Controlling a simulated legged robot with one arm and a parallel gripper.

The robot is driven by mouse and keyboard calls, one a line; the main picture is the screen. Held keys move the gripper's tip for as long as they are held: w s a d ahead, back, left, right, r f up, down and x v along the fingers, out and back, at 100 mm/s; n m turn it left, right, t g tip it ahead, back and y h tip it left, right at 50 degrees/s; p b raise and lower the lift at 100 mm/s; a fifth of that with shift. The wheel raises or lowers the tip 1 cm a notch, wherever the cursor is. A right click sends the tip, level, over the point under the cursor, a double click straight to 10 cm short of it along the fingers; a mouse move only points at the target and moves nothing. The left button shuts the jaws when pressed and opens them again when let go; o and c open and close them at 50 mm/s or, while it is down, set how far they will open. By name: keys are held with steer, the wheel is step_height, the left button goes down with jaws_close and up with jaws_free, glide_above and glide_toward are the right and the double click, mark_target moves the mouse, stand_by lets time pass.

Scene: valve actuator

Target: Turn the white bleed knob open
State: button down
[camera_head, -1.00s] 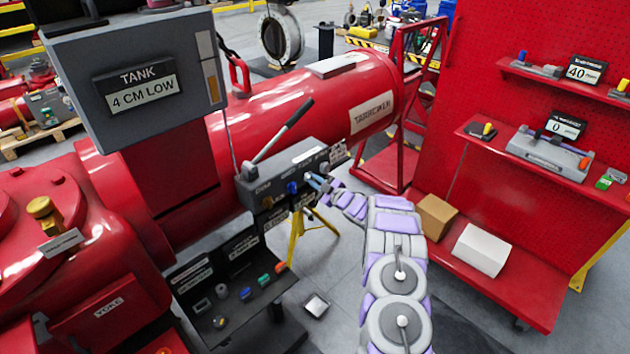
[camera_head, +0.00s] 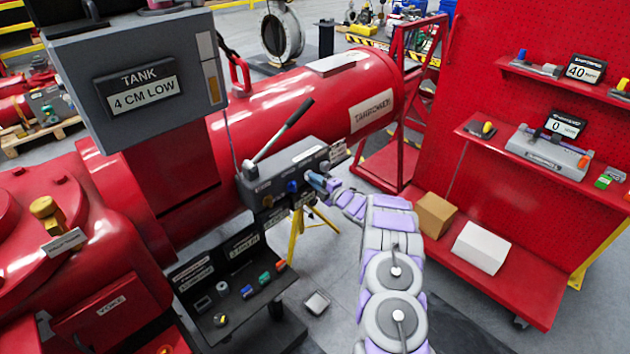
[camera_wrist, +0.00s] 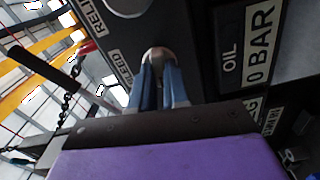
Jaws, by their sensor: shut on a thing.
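The white bleed knob (camera_wrist: 157,52) shows in the wrist view as a pale, rounded knob beside the BLEED label (camera_wrist: 121,68). My gripper (camera_wrist: 160,72) has its two blue fingers on either side of it, shut on it. In the head view my gripper (camera_head: 313,179) is at the front face of the grey valve block (camera_head: 283,172), right of a blue knob (camera_head: 292,187). The bleed knob is hidden by my fingers there, and its turn angle cannot be told.
A black-handled lever (camera_head: 284,129) rises from the block. A tank display (camera_head: 140,88) reads 4 CM LOW. An OIL gauge label (camera_wrist: 231,50) is right of my fingers in the wrist view. A red shelf rack (camera_head: 545,130) stands at right, and a parts tray (camera_head: 235,300) lies below.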

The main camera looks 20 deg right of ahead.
steer(key=shift+f+n, duration=0.2)
steer(key=shift+n, duration=0.1)
steer(key=c, duration=1.1)
jaws_free()
steer(key=shift+r, duration=0.1)
steer(key=p+v, duration=0.2)
steer(key=v, duration=1.5)
steer(key=shift+s+d, duration=0.1)
steer(key=shift+s, duration=0.1)
